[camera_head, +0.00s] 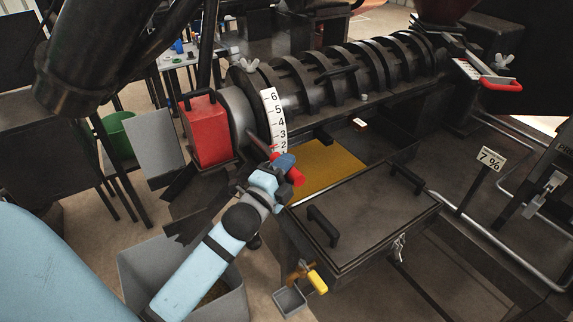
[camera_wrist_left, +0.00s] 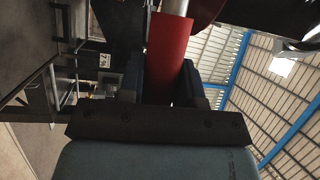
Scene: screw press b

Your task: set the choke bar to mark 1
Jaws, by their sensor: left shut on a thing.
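The white scale plate (camera_head: 273,117) curves down the end of the black screw barrel, with 6 at the top and the low numbers at the bottom. The choke bar's red grip (camera_head: 296,177) sits near the lower end of the scale, partly hidden by my left gripper (camera_head: 284,168). My left gripper is shut on this grip. In the left wrist view the red grip (camera_wrist_left: 172,55) runs up between the fingers (camera_wrist_left: 160,85) to a pale metal rod. The lowest scale mark is partly hidden by the gripper, so the exact setting is unclear. My right gripper is not in view.
A red block (camera_head: 207,130) stands left of the scale. A dark lid with two handles (camera_head: 365,215) lies right of my gripper, beside a yellow surface (camera_head: 325,168). A grey bin (camera_head: 150,265) is below my arm. A 7 % sign (camera_head: 491,158) stands at right.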

